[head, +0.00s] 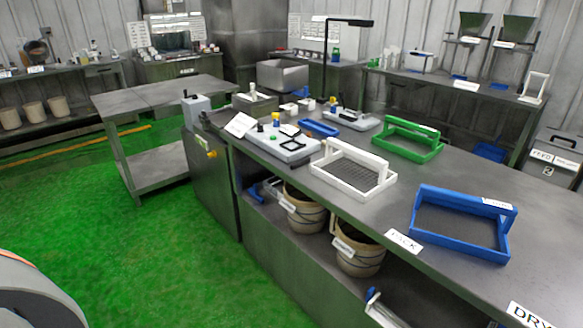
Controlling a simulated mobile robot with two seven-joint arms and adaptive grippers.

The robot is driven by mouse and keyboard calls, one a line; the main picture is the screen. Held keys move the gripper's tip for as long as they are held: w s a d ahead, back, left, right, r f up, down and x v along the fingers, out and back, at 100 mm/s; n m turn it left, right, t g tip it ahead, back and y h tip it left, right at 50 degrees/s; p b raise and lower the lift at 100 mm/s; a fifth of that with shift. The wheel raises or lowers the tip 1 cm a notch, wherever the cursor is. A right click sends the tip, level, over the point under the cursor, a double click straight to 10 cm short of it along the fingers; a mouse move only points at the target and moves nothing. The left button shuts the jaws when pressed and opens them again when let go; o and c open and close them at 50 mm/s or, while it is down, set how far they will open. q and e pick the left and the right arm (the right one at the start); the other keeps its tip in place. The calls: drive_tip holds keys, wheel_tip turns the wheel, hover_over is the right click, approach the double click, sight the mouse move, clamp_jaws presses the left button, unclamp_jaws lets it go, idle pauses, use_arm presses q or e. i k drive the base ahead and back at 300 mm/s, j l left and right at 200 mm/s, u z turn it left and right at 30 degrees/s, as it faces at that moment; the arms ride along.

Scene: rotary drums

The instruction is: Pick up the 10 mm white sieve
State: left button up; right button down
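A white sieve (346,173) with a raised handle frame along its back side rests on the long grey table, near the table's front edge. Its size marking cannot be read. A green sieve (408,140) lies behind it to the right, and a blue sieve (462,226) lies to its right and nearer to me. All three stand apart on the tabletop. Neither of my grippers is in view.
The grey table (400,205) has bare room between the white and blue sieves. Two buckets (305,212) stand on the shelf below. Small scales (283,145) stand left of the white sieve. The green floor (150,245) in front is clear.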

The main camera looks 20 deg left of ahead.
sight(363, 176)
drive_tip(key=u, duration=0.4)
drive_tip(key=i+j, duration=0.9)
